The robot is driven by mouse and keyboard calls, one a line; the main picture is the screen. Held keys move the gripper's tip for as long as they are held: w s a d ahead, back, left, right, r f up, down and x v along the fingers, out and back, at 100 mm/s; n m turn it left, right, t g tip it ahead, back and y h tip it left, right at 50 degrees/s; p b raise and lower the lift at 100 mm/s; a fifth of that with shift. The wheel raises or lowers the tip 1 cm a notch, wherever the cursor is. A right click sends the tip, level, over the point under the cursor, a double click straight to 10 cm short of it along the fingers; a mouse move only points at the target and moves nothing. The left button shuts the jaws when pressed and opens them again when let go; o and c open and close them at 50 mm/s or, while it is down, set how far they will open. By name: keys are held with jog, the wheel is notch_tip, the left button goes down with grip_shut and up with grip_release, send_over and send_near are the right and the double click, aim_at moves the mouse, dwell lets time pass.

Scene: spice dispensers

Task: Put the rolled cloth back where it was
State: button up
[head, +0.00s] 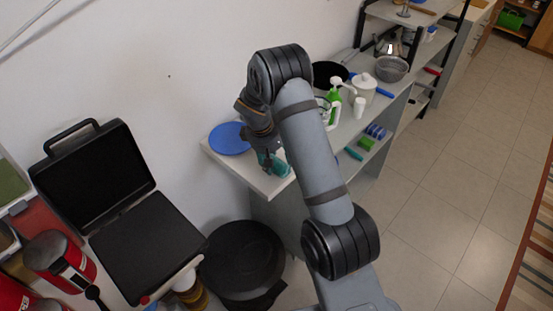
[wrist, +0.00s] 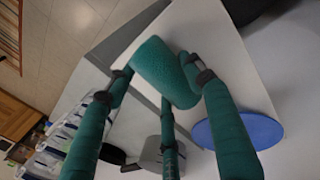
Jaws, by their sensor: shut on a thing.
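The rolled cloth (wrist: 162,72) is a teal, textured roll, seen between my fingers in the wrist view. My gripper (wrist: 155,75) has teal fingers and is shut on the roll, with fingers on either side of it. In the head view my gripper (head: 267,158) is over the near left end of the white counter (head: 258,179), to the right of a round blue disc (head: 229,138). A teal patch shows at the fingers there, but cloth and fingers are hard to tell apart. I cannot tell whether the roll touches the counter.
Further along the counter stand a green-and-white bottle (head: 333,92), a white pot (head: 363,85) and a dark pan (head: 328,73). A green sponge (head: 366,143) lies on the shelf below. An open black case (head: 120,205) and a black bin (head: 242,258) are at left.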

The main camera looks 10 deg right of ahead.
jog(key=shift+f, duration=0.15)
jog(key=o, duration=1.1)
jog(key=shift+r, duration=0.45)
jog(key=v, duration=1.1)
jog(key=shift+s+a+r, duration=0.15)
jog(key=shift+s+r, duration=0.05)
jog(key=shift+r, duration=0.05)
jog(key=shift+o, duration=1.3)
